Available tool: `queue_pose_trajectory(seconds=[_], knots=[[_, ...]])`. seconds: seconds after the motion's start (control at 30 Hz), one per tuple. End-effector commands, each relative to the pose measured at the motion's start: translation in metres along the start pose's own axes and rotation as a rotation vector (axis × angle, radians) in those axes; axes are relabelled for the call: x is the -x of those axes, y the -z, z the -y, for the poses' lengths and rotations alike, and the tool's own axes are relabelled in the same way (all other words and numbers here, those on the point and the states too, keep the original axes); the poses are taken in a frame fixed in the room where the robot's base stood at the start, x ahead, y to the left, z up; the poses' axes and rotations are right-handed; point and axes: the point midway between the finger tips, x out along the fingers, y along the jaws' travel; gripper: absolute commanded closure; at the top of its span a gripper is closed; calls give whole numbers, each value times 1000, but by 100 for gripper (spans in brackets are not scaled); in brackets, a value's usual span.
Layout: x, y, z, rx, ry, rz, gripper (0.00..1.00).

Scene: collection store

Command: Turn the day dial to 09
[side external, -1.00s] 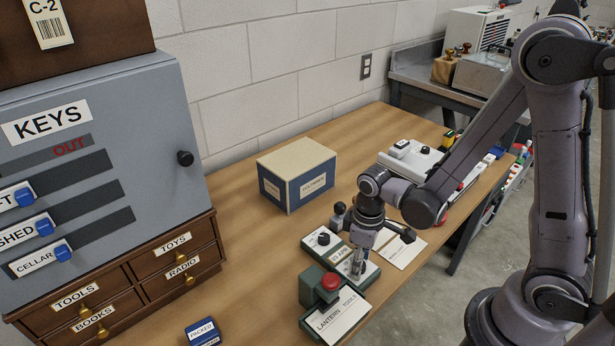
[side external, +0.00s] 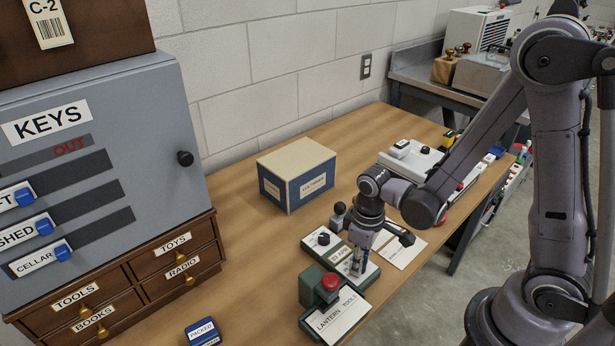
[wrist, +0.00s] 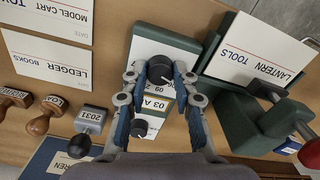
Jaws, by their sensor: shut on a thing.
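The dater (side external: 336,247) is a pale-topped, green-edged unit on the wooden bench with two black knobs. My gripper (side external: 357,268) points down over its nearer end, and its fingers are closed around the dial knob (wrist: 160,69) in the wrist view, one finger on each side. The other knob (side external: 323,239) stands free at the far end; it also shows in the wrist view (wrist: 138,128). Between them a label strip (wrist: 154,104) seems to read "03 A…", partly hidden by a finger. Small figures by the gripped knob, seemingly 06 and 09, are partly covered.
A green press with a red knob (side external: 330,281) and a "LANTERN TOOLS" card (side external: 339,315) stands close in front. A grey stamp marked 2031 (wrist: 90,119) and wooden-handled stamps (wrist: 48,108) lie on the other side. A blue-and-cream box (side external: 297,174) stands behind.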

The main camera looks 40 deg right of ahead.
Motion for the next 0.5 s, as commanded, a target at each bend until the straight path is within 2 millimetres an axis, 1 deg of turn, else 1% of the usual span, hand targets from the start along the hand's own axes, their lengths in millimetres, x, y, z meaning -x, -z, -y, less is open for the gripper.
queue_pose_trajectory(seconds=[0.17, 0.5], knots=[[0, 0, 0, -132, 0, 0, 100], [-1, 0, 0, -452, 0, 0, 100]])
